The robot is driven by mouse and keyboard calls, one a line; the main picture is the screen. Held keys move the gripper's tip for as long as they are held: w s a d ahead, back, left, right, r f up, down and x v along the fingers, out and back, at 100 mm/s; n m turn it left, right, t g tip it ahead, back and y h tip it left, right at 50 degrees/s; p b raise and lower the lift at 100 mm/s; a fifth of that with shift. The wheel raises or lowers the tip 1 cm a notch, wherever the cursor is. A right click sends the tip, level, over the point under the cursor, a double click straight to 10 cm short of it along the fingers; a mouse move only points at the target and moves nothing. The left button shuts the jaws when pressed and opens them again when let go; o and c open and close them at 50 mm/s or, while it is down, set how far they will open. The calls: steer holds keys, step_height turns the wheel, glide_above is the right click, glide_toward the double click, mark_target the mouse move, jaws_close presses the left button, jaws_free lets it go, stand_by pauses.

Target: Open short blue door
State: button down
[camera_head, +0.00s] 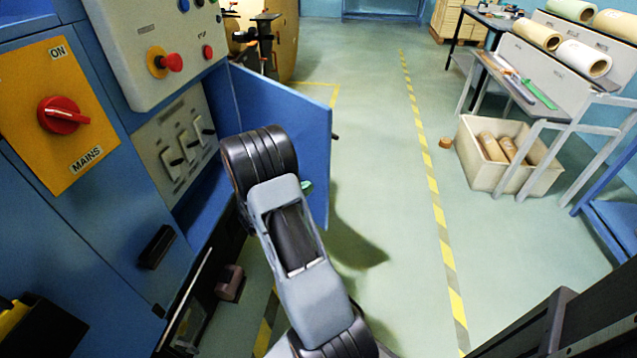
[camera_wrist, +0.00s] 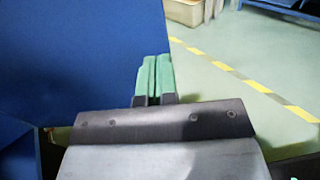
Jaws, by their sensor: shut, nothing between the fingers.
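The short blue door (camera_head: 285,125) stands swung open, out from the blue cabinet, and uncovers a grey switch panel (camera_head: 180,145). A small dark handle (camera_head: 335,136) shows at its outer edge. In the wrist view the blue door face (camera_wrist: 80,55) fills the left side. My gripper (camera_wrist: 153,78) is shut and empty, its green fingers together by the door's right edge; I cannot tell whether they touch it. In the head view only a green bit of my gripper (camera_head: 306,187) shows beside my arm, which hides part of the door and the cabinet opening.
The cabinet front carries a yellow mains plate with a red switch (camera_head: 63,115) and a lower black handle (camera_head: 157,246). A crate with rolls (camera_head: 478,172) stands under a rack at the right. The floor with yellow-black striped tape (camera_head: 436,205) is mostly clear.

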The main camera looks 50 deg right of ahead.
mark_target(324, 177)
steer(key=shift+s+d+b, duration=0.15)
steer(key=shift+d+b, duration=0.1)
steer(key=shift+d, duration=1.05)
steer(key=shift+s+d+b, duration=0.1)
steer(key=shift+d+b, duration=0.1)
steer(key=shift+d, duration=1.1)
